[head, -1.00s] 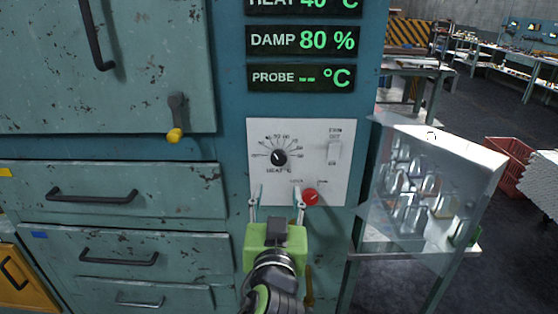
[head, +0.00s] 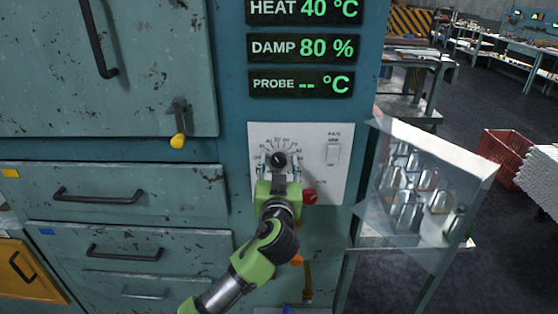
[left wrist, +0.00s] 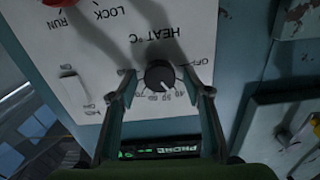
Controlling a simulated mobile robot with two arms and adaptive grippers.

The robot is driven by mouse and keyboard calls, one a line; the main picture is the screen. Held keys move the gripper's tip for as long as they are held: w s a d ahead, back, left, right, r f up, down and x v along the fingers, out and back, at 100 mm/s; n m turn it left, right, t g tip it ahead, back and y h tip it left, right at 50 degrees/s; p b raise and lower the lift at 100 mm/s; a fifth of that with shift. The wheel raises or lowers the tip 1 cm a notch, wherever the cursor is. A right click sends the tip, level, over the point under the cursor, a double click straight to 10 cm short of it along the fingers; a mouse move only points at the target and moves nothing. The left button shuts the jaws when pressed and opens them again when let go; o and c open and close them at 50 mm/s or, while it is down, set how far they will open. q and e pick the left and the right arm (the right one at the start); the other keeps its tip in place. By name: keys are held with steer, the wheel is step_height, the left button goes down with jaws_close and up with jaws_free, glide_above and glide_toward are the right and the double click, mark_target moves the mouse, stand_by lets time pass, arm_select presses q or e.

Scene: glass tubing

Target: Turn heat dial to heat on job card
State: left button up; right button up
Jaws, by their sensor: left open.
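The black heat dial (head: 278,159) is on the white control panel (head: 325,180), under an arc of numbers. It also shows in the left wrist view (left wrist: 159,76), upside down, its white pointer line toward the low numbers near OFF. My left gripper (head: 280,164) is open, with one finger on each side of the dial; in the left wrist view (left wrist: 166,82) gaps show between fingers and knob. Whether the fingers touch it I cannot tell. The heat display (head: 303,11) reads 40 °C. No job card is recognisable. My right gripper is not in view.
A red LOCK/RUN knob (head: 309,196) is just below and right of the gripper. A white rocker switch (head: 332,153) is to the right of the dial. A clear-sided case of glassware (head: 425,190) stands right of the panel. Drawers with handles are at left.

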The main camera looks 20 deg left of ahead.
arm_select(q)
steer(key=c, duration=1.1)
